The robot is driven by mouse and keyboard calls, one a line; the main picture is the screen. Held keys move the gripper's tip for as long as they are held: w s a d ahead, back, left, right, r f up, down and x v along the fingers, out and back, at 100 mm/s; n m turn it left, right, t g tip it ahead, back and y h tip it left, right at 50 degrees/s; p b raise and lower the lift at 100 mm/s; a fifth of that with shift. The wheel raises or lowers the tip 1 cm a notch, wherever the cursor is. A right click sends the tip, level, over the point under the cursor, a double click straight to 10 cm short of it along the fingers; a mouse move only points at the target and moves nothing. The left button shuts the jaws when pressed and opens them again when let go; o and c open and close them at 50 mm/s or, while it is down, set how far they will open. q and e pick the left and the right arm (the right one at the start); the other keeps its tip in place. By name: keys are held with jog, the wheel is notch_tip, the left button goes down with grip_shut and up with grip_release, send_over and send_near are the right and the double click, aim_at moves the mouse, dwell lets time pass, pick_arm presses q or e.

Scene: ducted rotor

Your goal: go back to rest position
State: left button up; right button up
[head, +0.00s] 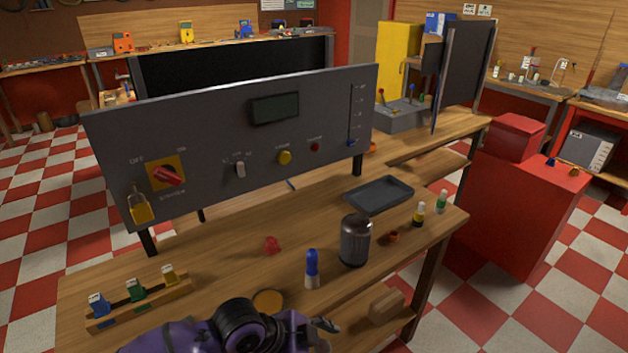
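My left arm, purple and black, comes in at the bottom edge from the left, low in front of the workbench (225,240). Its gripper (326,334) is at the bottom centre, partly cut off by the frame, so its opening is unclear. I see nothing held in the part that shows. My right gripper is out of view. The grey control panel (235,135) stands on the bench with a red rotary switch (167,175), a yellow padlock (140,207), a small screen, buttons and a slider.
Near my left gripper stand a blue-capped bottle (312,270) and a dark canister (355,240). A grey tray (379,195), small bottles (419,215), a red piece (272,245) and a wooden rack (137,302) are also on the bench. A red cabinet (515,205) stands right; checkered floor is open beyond.

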pick_arm(q)
jog(key=s+a+f+n+t+y, duration=0.3)
jog(key=s+a+f+n, duration=0.4)
jog(key=a, duration=0.3)
jog(key=s+a+f+n+t+y, duration=0.3)
jog(key=s+a+f+n, duration=0.5)
jog(key=s+a+n, duration=0.1)
jog(key=shift+a+f+n, duration=0.25)
jog(key=shift+a+n, duration=0.1)
jog(key=shift+n, duration=0.25)
